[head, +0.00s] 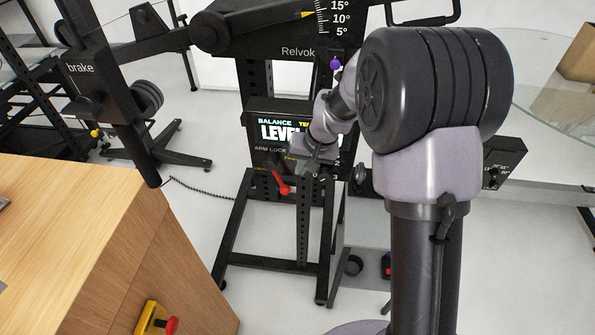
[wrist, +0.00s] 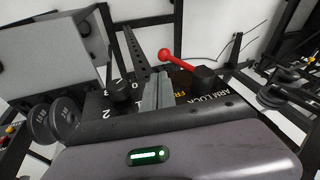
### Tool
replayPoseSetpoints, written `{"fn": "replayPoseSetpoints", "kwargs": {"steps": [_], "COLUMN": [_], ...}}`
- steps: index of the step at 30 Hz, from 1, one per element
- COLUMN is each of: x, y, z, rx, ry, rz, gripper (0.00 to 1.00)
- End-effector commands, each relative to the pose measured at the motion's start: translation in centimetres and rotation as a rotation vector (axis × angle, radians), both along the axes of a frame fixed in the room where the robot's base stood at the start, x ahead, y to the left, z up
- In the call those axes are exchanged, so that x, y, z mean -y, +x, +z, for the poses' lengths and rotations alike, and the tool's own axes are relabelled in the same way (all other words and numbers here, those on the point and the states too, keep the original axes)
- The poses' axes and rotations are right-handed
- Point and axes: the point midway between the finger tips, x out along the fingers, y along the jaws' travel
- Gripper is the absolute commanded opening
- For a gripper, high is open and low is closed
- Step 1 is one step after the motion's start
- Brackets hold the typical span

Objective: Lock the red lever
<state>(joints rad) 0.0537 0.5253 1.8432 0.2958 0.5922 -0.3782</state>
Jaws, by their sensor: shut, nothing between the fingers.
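The red lever (head: 281,184) hangs down and to the right below the lettered panel in the head view. In the wrist view the red lever (wrist: 181,61) runs from a black hub (wrist: 205,79) to a round red knob at upper left. The hub stands beside "ARM LOCK" lettering, with partly hidden yellow letters "FR" nearby. My gripper (head: 308,166) is up and to the right of the lever in the head view. In the wrist view my gripper's fingers (wrist: 158,88) are together and empty, with the lever beyond them, apparently apart from it.
A black dial (wrist: 121,90) with numbers is left of my fingers in the wrist view. The panel's lit display (head: 285,130) reads "LEVEL", partly covered by my arm. A wooden cabinet (head: 75,230) fills the left front, with a yellow box (head: 150,318) bearing a red button.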

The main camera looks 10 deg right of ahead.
Motion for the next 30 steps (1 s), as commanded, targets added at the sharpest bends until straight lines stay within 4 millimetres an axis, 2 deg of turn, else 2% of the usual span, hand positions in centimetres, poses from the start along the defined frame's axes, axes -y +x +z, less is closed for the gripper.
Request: {"fn": "replayPoseSetpoints", "kwargs": {"steps": [3, 15, 21, 30], "x": [0.2, -1.4, -1.8, -1.8], "y": [0.5, 2.8, 3.4, 3.5], "z": [-1.7, -8.7, -10.1, -10.1], "rx": [0.022, 0.021, 0.022, 0.023], "ry": [0.006, 0.006, 0.006, 0.006], "rz": [0.017, 0.018, 0.018, 0.017], "gripper": [0.00, 0.00, 0.00, 0.00]}}
